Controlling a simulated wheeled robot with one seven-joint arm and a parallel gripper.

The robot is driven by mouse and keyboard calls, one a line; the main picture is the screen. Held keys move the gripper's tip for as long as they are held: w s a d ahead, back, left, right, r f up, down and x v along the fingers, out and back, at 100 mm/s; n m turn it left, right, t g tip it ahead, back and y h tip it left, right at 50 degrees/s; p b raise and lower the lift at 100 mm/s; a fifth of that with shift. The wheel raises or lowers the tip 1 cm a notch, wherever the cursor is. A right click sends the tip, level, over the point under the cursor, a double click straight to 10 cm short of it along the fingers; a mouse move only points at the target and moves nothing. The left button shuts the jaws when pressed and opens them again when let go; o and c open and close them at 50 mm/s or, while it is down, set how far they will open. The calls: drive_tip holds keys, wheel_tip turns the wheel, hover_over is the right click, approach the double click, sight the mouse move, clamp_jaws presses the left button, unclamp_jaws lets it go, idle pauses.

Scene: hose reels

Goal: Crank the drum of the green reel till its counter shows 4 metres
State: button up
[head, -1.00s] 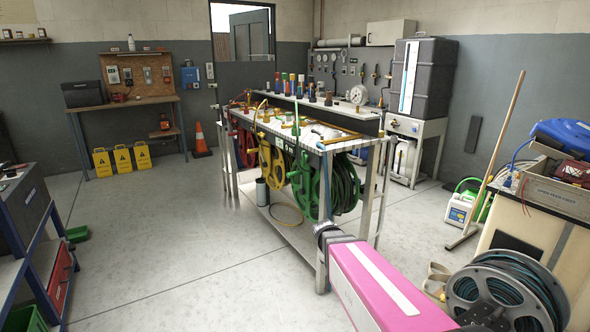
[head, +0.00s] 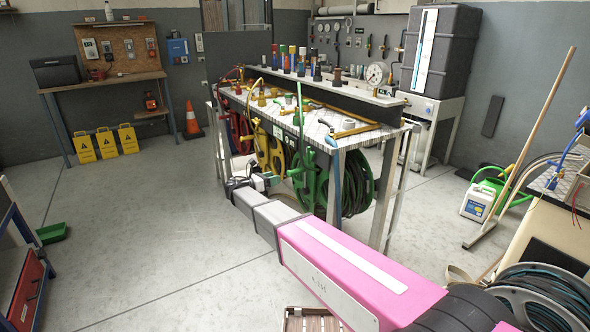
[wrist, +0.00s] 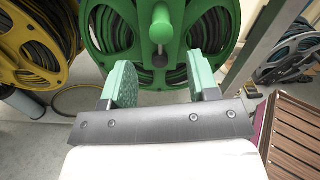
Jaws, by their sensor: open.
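The green reel (head: 321,182) hangs at the near end of the bench, with dark hose wound on its drum. In the wrist view the green reel (wrist: 92,40) fills the top middle. No counter figure is readable.
A yellow reel (head: 268,152) and a red reel (head: 240,130) hang farther along the bench (head: 345,138). A bench leg (wrist: 258,45) stands close right of the green reel. A brown slatted thing (wrist: 295,130) lies at lower right.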

sight(293, 172)
drive_tip(key=x, duration=1)
drive_tip(key=shift+w+d, duration=0.2)
drive_tip(key=shift+d, duration=0.05)
clamp_jaws()
